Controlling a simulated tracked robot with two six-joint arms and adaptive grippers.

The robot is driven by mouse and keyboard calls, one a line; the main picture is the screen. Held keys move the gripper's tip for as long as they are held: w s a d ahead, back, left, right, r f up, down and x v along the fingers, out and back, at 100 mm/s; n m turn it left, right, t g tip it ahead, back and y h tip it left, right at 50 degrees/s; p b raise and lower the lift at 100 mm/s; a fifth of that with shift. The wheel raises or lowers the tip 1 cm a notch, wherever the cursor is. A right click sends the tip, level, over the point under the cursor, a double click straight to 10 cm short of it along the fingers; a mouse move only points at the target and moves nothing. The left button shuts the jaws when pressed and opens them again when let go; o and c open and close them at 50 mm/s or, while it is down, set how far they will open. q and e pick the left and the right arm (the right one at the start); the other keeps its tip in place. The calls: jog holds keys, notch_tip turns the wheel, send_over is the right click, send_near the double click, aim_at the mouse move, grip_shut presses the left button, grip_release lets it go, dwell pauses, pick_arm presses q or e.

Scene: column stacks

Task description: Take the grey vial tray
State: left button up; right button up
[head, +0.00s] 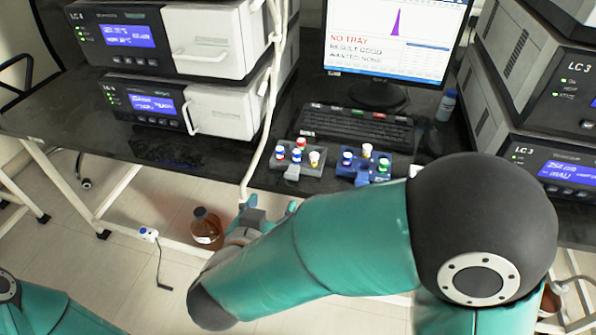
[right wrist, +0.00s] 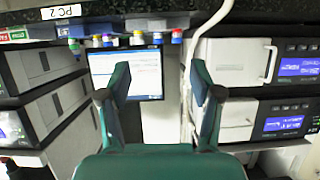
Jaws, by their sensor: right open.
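My right gripper (head: 270,209) is open and empty, in front of the bench edge, lower left of the tray in the head view. Its two fingers stand wide apart in the right wrist view (right wrist: 158,88). My left gripper is not in view; only part of my left arm shows at the bottom left.
A blue vial tray (head: 350,178) stands just right of the grey one. A keyboard (head: 355,130) and monitor (head: 392,40) reading "NO TRAY" are behind. LC 4 instruments (head: 140,100) stand left, LC 3 right. A brown bottle (head: 206,228) is below the bench.

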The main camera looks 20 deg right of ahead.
jog(key=b, duration=0.2)
send_near(291, 174)
jog(key=x, duration=0.4)
jog(key=shift+w+d+f, duration=0.15)
jog(key=shift+d+f, duration=0.2)
jog(key=shift+b+x, duration=0.5)
jog(key=shift+x, duration=2.5)
jog(key=shift+w+a+r, duration=0.15)
grip_shut()
